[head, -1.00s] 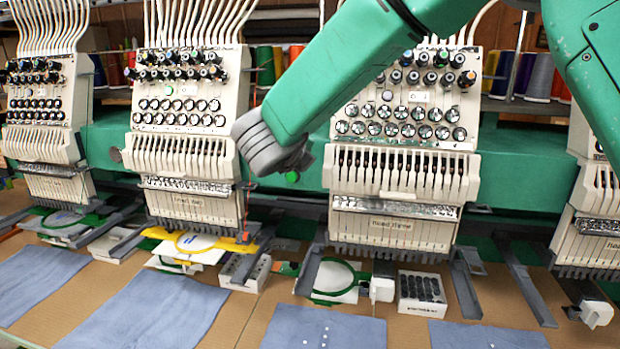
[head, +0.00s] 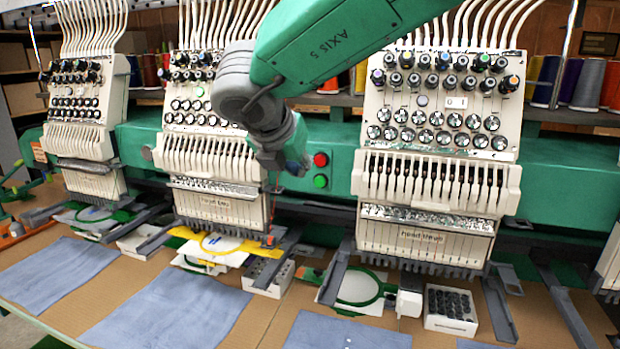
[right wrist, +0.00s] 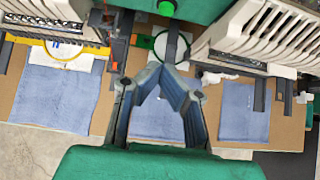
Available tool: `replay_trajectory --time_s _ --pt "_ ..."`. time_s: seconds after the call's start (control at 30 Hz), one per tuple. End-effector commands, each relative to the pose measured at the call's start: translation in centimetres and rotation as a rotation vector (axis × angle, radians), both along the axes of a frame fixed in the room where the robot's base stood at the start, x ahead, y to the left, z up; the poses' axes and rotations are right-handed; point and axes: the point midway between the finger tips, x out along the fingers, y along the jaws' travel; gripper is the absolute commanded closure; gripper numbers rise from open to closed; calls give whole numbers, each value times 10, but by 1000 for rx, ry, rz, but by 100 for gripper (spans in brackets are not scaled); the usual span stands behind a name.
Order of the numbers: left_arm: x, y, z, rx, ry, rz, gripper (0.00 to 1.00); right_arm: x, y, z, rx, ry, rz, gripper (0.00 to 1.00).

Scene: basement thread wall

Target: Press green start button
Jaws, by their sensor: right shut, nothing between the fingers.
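The green start button (head: 320,181) is a round button on the green machine beam, directly below a red button (head: 321,160), between two embroidery heads. My right gripper (head: 299,167) is just left of the buttons in the head view, pointing down and apart from the green button in the picture. The gap in depth is hard to judge. In the right wrist view the green button (right wrist: 166,7) shows at the top edge, beyond my right gripper's fingertips (right wrist: 162,80). The fingers are shut with nothing held. My left gripper is not in view.
Embroidery heads (head: 440,150) stand on both sides of the buttons, with grey arms (head: 336,272) jutting out below. A yellow hoop (head: 215,244) and a white box of bobbins (head: 450,308) sit lower. Blue cloths (head: 170,300) lie on the brown table.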

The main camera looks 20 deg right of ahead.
Motion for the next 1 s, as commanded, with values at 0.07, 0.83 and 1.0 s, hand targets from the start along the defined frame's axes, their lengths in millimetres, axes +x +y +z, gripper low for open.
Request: replay_trajectory --time_s 0.07,0.83,1.0 --pt "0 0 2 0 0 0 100 4 -3 -6 -2 4 -1 100" --pt "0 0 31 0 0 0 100 85 -60 -69 -1 0 1 100" --pt "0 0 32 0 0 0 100 88 -62 -70 -2 0 1 100"
